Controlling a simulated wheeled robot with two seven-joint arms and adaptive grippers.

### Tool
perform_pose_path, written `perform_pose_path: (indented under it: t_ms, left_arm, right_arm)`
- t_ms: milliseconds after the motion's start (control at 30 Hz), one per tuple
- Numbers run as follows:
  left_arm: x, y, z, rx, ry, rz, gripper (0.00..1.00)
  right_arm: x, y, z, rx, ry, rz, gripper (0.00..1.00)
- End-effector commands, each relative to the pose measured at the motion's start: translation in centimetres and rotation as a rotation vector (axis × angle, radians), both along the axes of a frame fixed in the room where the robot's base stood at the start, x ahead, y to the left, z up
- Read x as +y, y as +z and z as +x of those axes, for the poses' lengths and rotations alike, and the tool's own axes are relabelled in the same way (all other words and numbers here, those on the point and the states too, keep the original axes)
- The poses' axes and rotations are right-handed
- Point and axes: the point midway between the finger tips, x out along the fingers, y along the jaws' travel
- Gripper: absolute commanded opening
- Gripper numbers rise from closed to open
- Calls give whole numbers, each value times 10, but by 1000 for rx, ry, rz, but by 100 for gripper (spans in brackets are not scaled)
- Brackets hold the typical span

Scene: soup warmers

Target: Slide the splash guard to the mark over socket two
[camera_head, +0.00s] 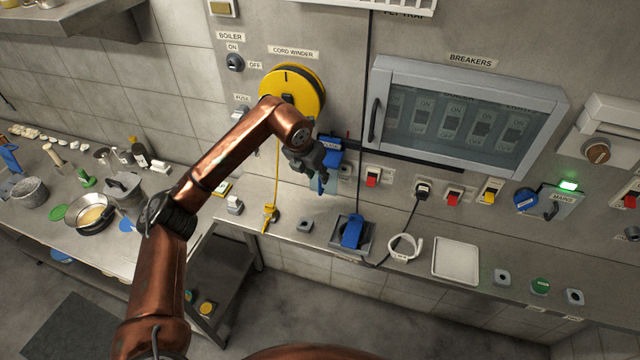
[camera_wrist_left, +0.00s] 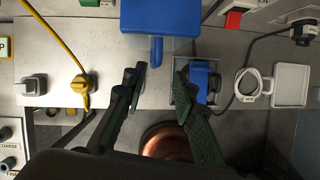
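The splash guard appears to be the blue block (camera_head: 331,146) with a clear panel on the wall rail, partly hidden behind my left gripper in the head view. In the left wrist view the blue block (camera_wrist_left: 160,17) is at the top, with a narrow blue tab hanging from it. My left gripper (camera_wrist_left: 159,72) is open, its two fingers apart on either side below the tab, with nothing seen between them. In the head view my left gripper (camera_head: 318,176) is in front of the guard; contact cannot be told. A mark over socket two cannot be made out. My right gripper is not in view.
The dark rail (camera_head: 420,155) runs right under the breaker cabinet (camera_head: 465,112). Below it are red switches (camera_head: 372,180) and a black plug (camera_head: 422,190) with a cord. A blue-handled item (camera_head: 353,232), a white ring (camera_head: 403,247) and a tray (camera_head: 455,260) are on the ledge.

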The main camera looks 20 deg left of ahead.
Motion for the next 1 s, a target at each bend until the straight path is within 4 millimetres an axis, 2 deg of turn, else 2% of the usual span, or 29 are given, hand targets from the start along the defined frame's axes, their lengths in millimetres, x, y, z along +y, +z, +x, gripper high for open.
perform_pose_path:
  t_ms: [100,400,533,700,933,1000]
  left_arm:
    - [6,-7,3,7,14,21,26]
    - [0,-50,19,8,11,17,26]
    - [-1,-63,25,6,11,17,26]
    - [-2,-70,28,7,10,16,26]
    - [-2,-70,29,6,10,16,26]
    - [-2,-70,29,6,10,16,21]
  right_arm:
    - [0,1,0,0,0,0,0]
    - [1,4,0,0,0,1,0]
    - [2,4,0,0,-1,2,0]
    - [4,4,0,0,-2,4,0]
    - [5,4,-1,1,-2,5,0]
    - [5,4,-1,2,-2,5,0]
